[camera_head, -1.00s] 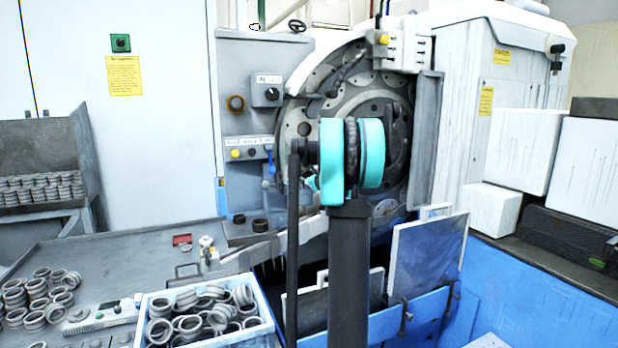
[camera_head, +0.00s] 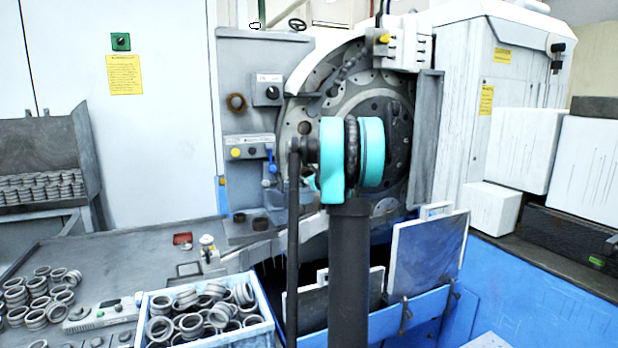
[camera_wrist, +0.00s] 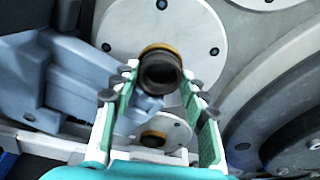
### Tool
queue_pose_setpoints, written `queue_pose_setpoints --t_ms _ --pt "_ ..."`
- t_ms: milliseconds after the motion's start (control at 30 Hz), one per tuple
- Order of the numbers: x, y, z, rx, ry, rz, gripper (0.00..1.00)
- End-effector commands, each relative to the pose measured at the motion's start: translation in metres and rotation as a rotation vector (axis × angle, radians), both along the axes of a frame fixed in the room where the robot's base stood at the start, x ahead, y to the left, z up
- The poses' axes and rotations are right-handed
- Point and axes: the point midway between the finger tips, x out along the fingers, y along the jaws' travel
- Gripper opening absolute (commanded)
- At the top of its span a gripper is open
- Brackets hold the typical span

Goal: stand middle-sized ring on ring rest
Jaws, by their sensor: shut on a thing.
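In the wrist view my gripper (camera_wrist: 163,88), with green-padded fingers, is shut on a dark brown ring (camera_wrist: 162,74) near its fingertips. The ring's opening faces the camera. An orange-brown rim shows just behind it, and I cannot tell whether it touches the held ring. A second brown ring or collar (camera_wrist: 152,139) sits on a pale disc, seen lower between the fingers. In the head view my arm hides the gripper and held ring. I cannot single out the ring rest for certain.
The grinder's round face (camera_head: 385,130) stands close behind my arm. A blue-rimmed crate (camera_head: 262,310) full of rings and loose rings (camera_head: 40,290) lie at the front left. Panels (camera_head: 428,255) stand at right.

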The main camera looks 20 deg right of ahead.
Motion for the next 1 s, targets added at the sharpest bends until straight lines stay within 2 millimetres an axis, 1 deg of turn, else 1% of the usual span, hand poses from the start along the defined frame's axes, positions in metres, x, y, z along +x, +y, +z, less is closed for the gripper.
queue_pose_setpoints --t_ms 533,567,800,833,867,1000 --pt "-0.0013 -0.001 -0.0051 -0.007 0.003 0.001 0.12" --pt "-0.0013 -0.001 -0.005 -0.007 0.003 0.001 0.07" --pt "-0.0009 -0.0016 -0.0042 -0.005 0.003 -0.001 0.07" --pt "-0.0009 -0.0016 -0.0041 -0.005 0.003 -0.001 0.48" --pt "-0.0008 -0.0017 -0.004 -0.005 0.003 -0.001 0.49" --pt "-0.0007 -0.0013 -0.0035 -0.004 0.002 -0.001 0.49"
